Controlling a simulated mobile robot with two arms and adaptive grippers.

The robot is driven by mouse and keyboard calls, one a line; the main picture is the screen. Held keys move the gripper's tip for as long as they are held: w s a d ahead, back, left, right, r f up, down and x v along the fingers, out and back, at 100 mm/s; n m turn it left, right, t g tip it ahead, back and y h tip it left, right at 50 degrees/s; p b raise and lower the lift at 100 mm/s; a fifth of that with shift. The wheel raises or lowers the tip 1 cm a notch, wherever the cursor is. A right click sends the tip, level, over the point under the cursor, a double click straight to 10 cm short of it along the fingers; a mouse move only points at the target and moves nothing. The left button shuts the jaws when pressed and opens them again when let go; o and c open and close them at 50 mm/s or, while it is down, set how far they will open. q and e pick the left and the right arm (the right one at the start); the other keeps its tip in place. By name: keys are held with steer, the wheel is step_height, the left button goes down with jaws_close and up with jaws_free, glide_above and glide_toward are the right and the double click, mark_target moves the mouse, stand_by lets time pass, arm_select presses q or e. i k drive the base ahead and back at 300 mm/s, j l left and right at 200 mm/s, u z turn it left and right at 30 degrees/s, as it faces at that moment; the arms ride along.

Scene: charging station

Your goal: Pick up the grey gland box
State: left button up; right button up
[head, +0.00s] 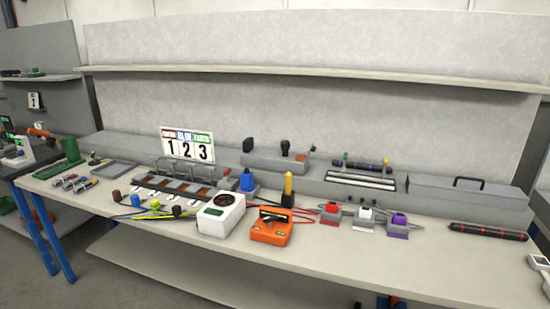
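A grey box (275,161) with two black stubby fittings standing on top sits toward the back middle of the long bench, right of the 1-2-3 sign; it looks like the gland box. It is upright and partly hidden at its lower front by the things before it. A longer grey case (465,198) with a black handle lies at the right of the bench. Neither of my grippers shows in the head view, and nothing is touching the grey box.
In front of the grey box stand a blue-topped piece (247,182), a white device (220,215), an orange meter (271,227) and a black-and-yellow tool (288,190). The 1-2-3 sign (188,146) is left. A shelf (320,75) runs above. The bench's front right (400,265) is clear.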

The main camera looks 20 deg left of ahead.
mark_target(284, 160)
steer(key=i+j+z, duration=0.1)
steer(key=j, duration=0.25)
steer(key=i+j+z, duration=0.25)
steer(key=i+j, duration=0.15)
steer(key=j, duration=0.3)
